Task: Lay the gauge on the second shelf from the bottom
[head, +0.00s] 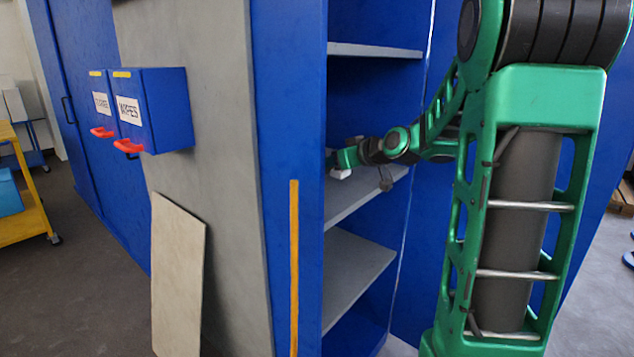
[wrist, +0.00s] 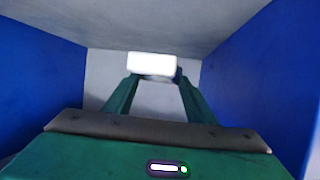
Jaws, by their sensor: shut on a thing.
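My gripper (head: 340,160) is inside an open blue cabinet, between two grey shelves. It is shut on a small white object, taken as the gauge (head: 340,173). In the wrist view the gauge (wrist: 150,64) shows as a bright white block between my fingertips (wrist: 153,78). Its face and markings do not show. The gauge is close above a grey shelf (head: 350,205); whether it touches is not clear. Another grey shelf (head: 350,270) is below that one, and the cabinet's lowest part is partly cut off by the frame.
A higher shelf (head: 375,50) is above my gripper. Blue side walls (wrist: 40,65) stand close on both sides. Blue bins (head: 155,110) hang on the cabinet's grey outer side, and a pale board (head: 178,275) leans against it. The lower shelf looks bare.

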